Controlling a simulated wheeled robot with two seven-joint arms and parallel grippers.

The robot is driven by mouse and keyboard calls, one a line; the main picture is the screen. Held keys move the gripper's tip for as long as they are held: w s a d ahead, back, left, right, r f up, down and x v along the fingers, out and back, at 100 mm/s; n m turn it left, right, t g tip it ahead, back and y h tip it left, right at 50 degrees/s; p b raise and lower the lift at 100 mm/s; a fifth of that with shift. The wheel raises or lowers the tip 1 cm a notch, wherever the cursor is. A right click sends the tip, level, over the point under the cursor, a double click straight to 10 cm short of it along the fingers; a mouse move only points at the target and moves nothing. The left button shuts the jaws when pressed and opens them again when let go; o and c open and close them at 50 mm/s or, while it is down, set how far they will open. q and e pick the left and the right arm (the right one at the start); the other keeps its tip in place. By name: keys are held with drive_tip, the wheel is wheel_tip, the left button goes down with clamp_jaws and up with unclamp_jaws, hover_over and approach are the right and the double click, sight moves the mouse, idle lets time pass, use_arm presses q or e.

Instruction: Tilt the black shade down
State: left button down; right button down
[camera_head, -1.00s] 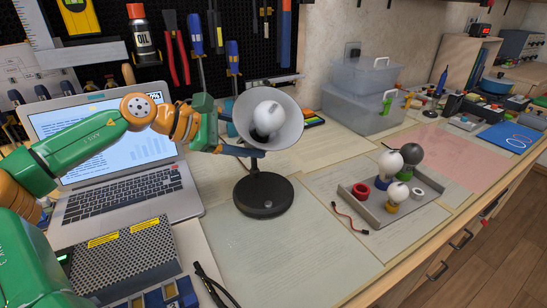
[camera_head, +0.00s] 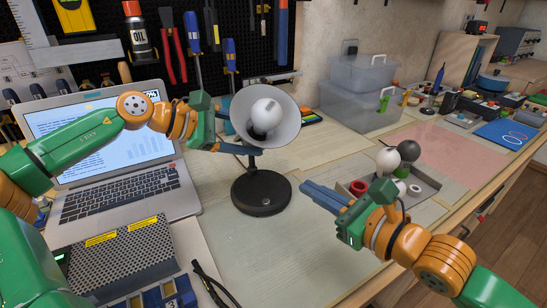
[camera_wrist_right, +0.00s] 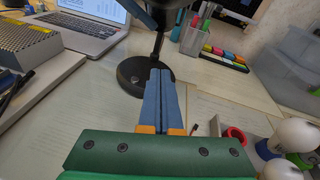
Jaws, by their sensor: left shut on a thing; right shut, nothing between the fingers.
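The desk lamp has a round black base (camera_head: 262,192), a short stem and a cone shade (camera_head: 283,128). The shade's pale inside and white bulb (camera_head: 265,115) face me and slightly upward in the head view; its outer side is mostly hidden. My left gripper (camera_head: 240,149) is shut on the lamp at the top of the stem, just below the shade; the exact grip is partly hidden. My right gripper (camera_head: 325,197) is shut and empty, right of the lamp base and apart from it. In the right wrist view its fingers (camera_wrist_right: 161,90) point toward the base (camera_wrist_right: 145,75).
A grey tray (camera_head: 425,187) with bulbs and a red ring (camera_head: 358,187) lies behind my right gripper. A laptop (camera_head: 125,190) stands left of the lamp. Clear bins (camera_head: 360,105) stand behind right. Paper-covered table is free in front of the lamp.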

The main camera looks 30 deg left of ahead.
use_arm(q)
drive_tip(key=shift+r, duration=0.1)
use_arm(e)
drive_tip(key=x, duration=0.7)
drive_tip(key=shift+w+a, duration=0.1)
drive_tip(key=shift+a, duration=0.2)
drive_tip(key=a, duration=0.1)
drive_tip(key=a+r, duration=0.1)
drive_tip(key=w+a, duration=0.1)
drive_tip(key=shift+r, duration=0.35)
drive_tip(key=shift+a+r, duration=0.25)
drive_tip(key=shift+a, duration=0.15)
